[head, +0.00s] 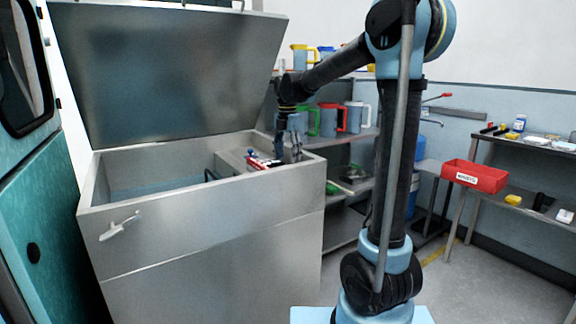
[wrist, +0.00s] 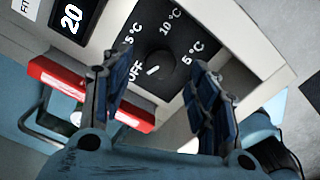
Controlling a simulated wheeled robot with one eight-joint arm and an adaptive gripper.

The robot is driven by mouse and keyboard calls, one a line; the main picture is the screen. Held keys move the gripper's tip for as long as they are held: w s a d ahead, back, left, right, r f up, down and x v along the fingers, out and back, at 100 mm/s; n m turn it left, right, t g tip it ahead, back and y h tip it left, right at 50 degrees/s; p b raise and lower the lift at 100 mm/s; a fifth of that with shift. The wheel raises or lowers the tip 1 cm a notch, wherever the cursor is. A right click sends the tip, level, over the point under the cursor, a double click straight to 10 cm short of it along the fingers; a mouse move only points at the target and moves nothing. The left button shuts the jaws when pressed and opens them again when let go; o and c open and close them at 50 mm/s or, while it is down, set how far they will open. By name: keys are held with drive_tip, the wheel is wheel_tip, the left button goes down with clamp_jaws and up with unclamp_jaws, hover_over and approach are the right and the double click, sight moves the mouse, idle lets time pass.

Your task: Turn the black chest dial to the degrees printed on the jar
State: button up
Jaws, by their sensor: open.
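The black chest dial (wrist: 165,62) is in the wrist view, on a dark panel marked OFF, 10 °C, 5 °C and one more partly covered temperature. Its short white mark lies on the OFF side. My gripper (wrist: 157,78) is open, with one finger on each side of the dial in the picture. I cannot tell whether the fingers touch it. In the head view my gripper (head: 288,150) is over the right end of the open steel chest (head: 210,235), and I cannot make out the dial there. I cannot identify the jar or its printed degrees.
A display reading 20 (wrist: 71,18) is beside the dial panel. A red bar-shaped thing (wrist: 90,92) is close to the left finger. The raised lid (head: 170,70) stands behind the chest. Jugs stand on shelves behind; a red bin (head: 475,176) is at right.

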drive_tip(key=shift+f, duration=1.85)
drive_tip(key=c, duration=1.1)
